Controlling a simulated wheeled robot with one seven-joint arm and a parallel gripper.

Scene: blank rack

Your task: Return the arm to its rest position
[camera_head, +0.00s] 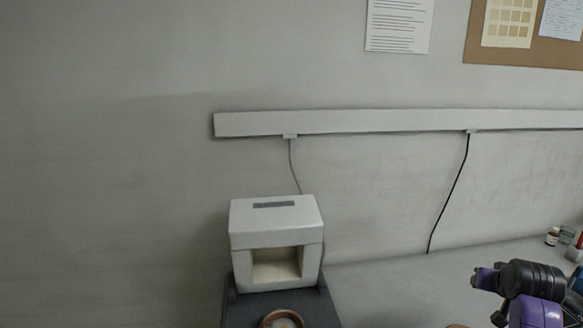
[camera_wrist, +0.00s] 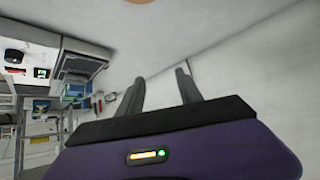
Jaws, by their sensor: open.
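My gripper (camera_wrist: 160,77) shows in the wrist view as two dark grey fingers standing apart, with nothing between them. Behind the fingers is its purple and black body, with a small lit indicator. In the head view, part of my purple and black arm (camera_head: 535,290) shows at the lower right corner, above the pale work surface. The fingers cannot be made out clearly there, and the rest of the arm is cut off by the frame.
A white box with an open front (camera_head: 276,240) stands on a dark grey base (camera_head: 240,305) at lower centre, with a brown-rimmed round item (camera_head: 270,317) before it. Small bottles (camera_head: 552,237) stand at the far right. The pale surface (camera_head: 390,290) between is mostly clear.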

